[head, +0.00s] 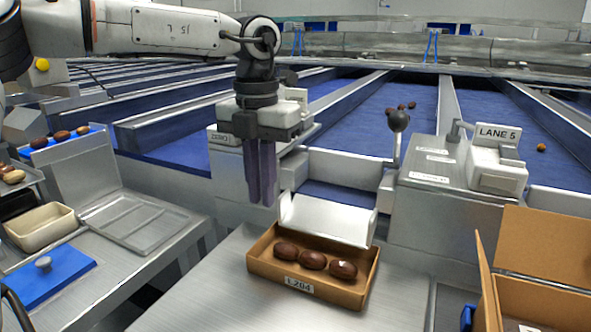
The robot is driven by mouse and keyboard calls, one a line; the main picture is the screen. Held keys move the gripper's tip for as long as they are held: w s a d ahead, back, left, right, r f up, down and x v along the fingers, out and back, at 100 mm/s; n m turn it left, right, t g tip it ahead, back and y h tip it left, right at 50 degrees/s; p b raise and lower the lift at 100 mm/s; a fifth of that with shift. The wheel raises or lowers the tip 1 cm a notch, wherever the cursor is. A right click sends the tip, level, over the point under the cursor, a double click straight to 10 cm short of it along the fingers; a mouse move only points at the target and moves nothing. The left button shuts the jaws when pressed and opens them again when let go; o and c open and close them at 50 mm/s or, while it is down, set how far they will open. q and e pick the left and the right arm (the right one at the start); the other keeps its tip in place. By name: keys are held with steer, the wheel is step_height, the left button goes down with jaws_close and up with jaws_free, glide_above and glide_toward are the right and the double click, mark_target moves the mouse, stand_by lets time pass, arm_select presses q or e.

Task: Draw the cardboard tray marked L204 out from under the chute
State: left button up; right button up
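The cardboard tray marked L204 (345,293) sits on the metal table below the chute, its label facing me. Three dark brown dates (313,260) lie in a row inside it. The white chute (325,222) slopes down to the tray, and its lower lip covers the tray's back edge. My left gripper (262,204) hangs pointing down, above and behind the tray's back left corner, beside the chute. Its two fingers are together with nothing visible between them, apart from the tray. My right gripper is not in view.
An open cardboard box (540,290) stands at the right. A metal unit with a LANE 5 sign (497,132) and a black-knobbed lever (398,122) flank the chute. A cream dish (40,228) and a blue lid (47,278) lie left. Bare table shows around the tray's front.

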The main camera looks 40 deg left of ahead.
mark_target(262, 237)
arm_select(q)
step_height(262, 237, down, 10)
steer(key=shift+s+f+b, duration=0.1)
steer(key=shift+s+b, duration=0.05)
steer(key=shift+b, duration=0.5)
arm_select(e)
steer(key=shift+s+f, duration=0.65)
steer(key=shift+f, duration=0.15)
arm_select(q)
jaws_close()
steer(key=shift+s, duration=0.1)
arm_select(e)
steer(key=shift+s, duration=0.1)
